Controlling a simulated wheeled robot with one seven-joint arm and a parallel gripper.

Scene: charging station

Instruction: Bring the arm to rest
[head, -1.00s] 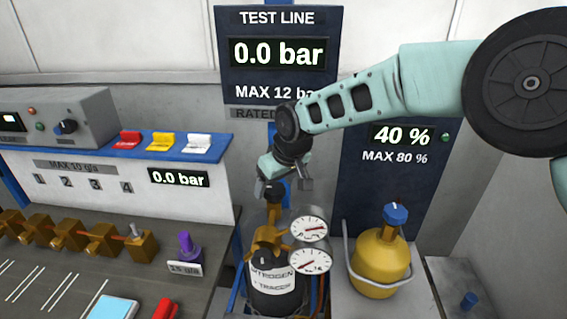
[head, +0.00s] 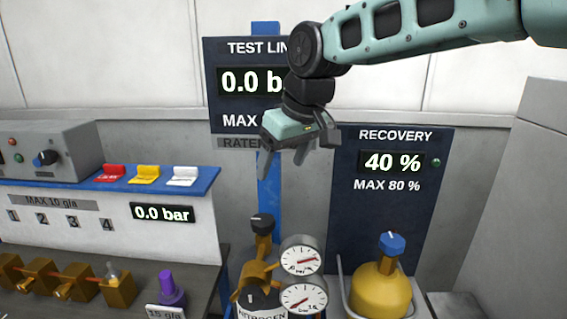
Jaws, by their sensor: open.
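My gripper (head: 299,171) hangs from my teal arm in front of the test line panel (head: 221,104), with its fingers pointing down. The jaws are apart and nothing is between them. The gripper is above the nitrogen bottle (head: 262,299) and its brass regulator, clear of both. The panel reads 0.0 bar, and the wrist hides part of its text.
Two pressure gauges (head: 303,297) sit at the nitrogen bottle. A yellow cylinder (head: 379,292) with a blue knob stands right, below the recovery panel (head: 388,220) reading 40 %. A brass manifold (head: 70,282) and a purple-topped piece (head: 171,287) are at the left.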

